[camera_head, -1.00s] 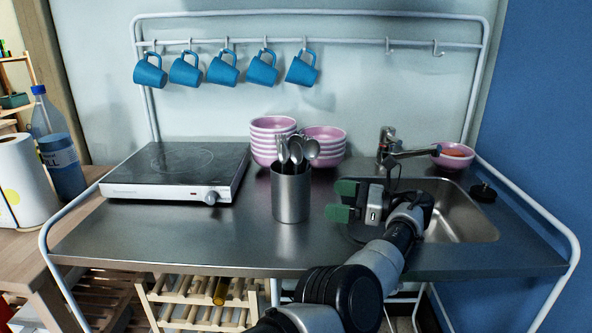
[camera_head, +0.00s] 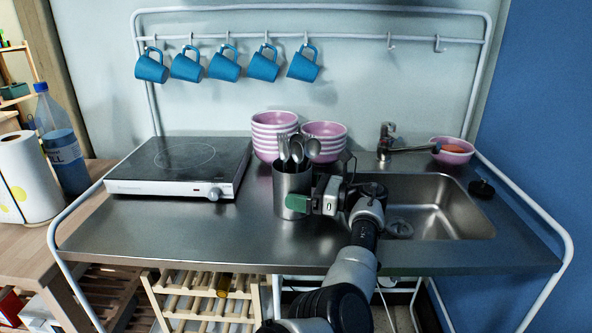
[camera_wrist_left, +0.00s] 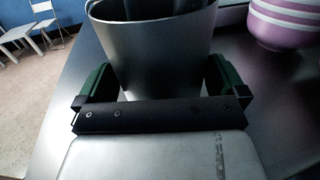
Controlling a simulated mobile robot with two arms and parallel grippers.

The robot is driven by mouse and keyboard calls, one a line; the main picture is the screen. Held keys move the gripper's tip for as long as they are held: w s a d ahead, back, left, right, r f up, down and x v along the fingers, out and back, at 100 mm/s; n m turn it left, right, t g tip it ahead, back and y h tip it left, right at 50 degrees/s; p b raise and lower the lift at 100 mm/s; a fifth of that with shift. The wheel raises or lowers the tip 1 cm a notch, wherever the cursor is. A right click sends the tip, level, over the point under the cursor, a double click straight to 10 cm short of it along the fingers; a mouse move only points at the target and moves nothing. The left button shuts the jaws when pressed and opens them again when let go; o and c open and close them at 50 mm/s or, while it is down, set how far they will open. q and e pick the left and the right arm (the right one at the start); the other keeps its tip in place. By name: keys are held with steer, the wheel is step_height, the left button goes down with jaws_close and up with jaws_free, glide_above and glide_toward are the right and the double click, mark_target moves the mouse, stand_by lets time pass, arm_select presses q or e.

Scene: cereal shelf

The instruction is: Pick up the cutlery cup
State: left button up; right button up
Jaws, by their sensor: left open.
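The cutlery cup (camera_head: 287,183) is a steel cylinder standing upright on the steel counter, with several spoons and forks (camera_head: 297,150) sticking out of it. My left gripper (camera_head: 300,200) comes at it from the right and is open. One green finger lies in front of the cup and the other is hidden behind it. In the left wrist view the cup (camera_wrist_left: 155,55) stands between the two green fingers of the gripper (camera_wrist_left: 158,80), with its wall close to the palm. I cannot tell whether a finger touches it. My right gripper is not in view.
Pink bowl stacks (camera_head: 274,137) stand close behind the cup. A hot plate (camera_head: 180,168) is to its left and a sink (camera_head: 440,205) to its right. Blue mugs (camera_head: 224,66) hang from the rail above. The counter in front of the cup is clear.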

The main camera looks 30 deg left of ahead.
mark_target(312, 175)
arm_select(q)
steer(key=c, duration=0.9)
steer(key=shift+r, duration=0.1)
steer(key=shift+r, duration=2.1)
steer(key=w+d+r, duration=0.2)
steer(key=d+r, duration=0.4)
steer(key=d, duration=0.5)
steer(key=shift+d+r+b, duration=0.3)
